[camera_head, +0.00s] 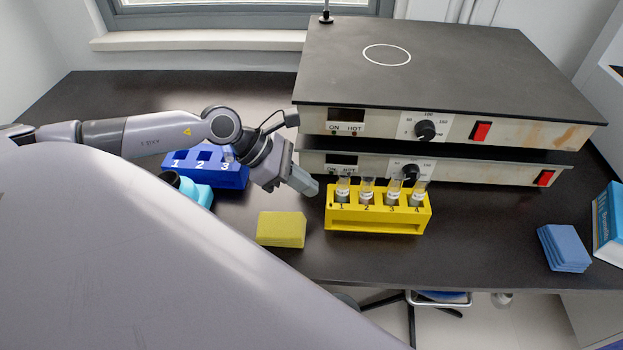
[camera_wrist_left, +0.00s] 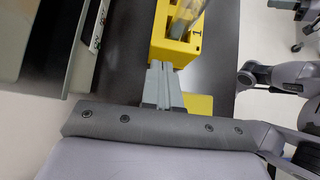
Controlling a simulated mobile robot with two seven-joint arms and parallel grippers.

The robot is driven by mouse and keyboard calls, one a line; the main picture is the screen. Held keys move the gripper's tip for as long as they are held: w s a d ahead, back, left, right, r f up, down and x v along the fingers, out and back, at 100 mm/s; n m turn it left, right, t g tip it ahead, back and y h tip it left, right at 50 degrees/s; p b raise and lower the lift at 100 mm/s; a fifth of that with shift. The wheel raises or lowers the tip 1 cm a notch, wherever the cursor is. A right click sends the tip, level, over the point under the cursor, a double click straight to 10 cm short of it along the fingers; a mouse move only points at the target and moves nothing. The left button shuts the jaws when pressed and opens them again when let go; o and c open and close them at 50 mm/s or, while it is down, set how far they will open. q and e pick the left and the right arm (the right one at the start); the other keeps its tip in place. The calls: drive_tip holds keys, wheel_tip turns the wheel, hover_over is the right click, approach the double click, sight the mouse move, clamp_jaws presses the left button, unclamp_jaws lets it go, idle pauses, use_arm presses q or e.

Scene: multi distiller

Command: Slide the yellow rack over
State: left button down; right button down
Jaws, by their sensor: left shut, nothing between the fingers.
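The yellow rack (camera_head: 376,216) stands upright on the dark table in front of the hot plates. It holds several glass tubes in slots numbered 1 to 4. My left gripper (camera_head: 311,188) is shut and empty, with its fingertips close to the rack's left end. In the left wrist view the shut fingers (camera_wrist_left: 162,68) are at the near end of the yellow rack (camera_wrist_left: 172,50), by slot 1. I cannot tell whether they touch it. My right gripper is not in view.
Two stacked hot plates (camera_head: 455,110) stand behind the rack. A yellow sponge (camera_head: 281,229) lies left of it and a blue rack (camera_head: 233,179) further left. Blue sponges (camera_head: 564,248) and a blue book (camera_head: 611,226) are at the right. The table right of the rack is clear.

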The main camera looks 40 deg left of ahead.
use_arm(q)
drive_tip(key=shift+w+d, duration=0.35)
drive_tip(key=shift+d, duration=0.2)
drive_tip(key=w+d+b, duration=0.1)
drive_tip(key=w+d, duration=0.2)
drive_tip(key=d, duration=0.2)
drive_tip(key=w+d+b, duration=0.2)
drive_tip(key=w+d, duration=0.2)
drive_tip(key=d, duration=0.2)
drive_tip(key=w+d+b, duration=0.2)
drive_tip(key=w+d, duration=0.1)
drive_tip(key=d, duration=0.3)
drive_tip(key=shift+w+f, duration=0.1)
drive_tip(key=shift+w, duration=0.25)
drive_tip(key=shift+d, duration=0.15)
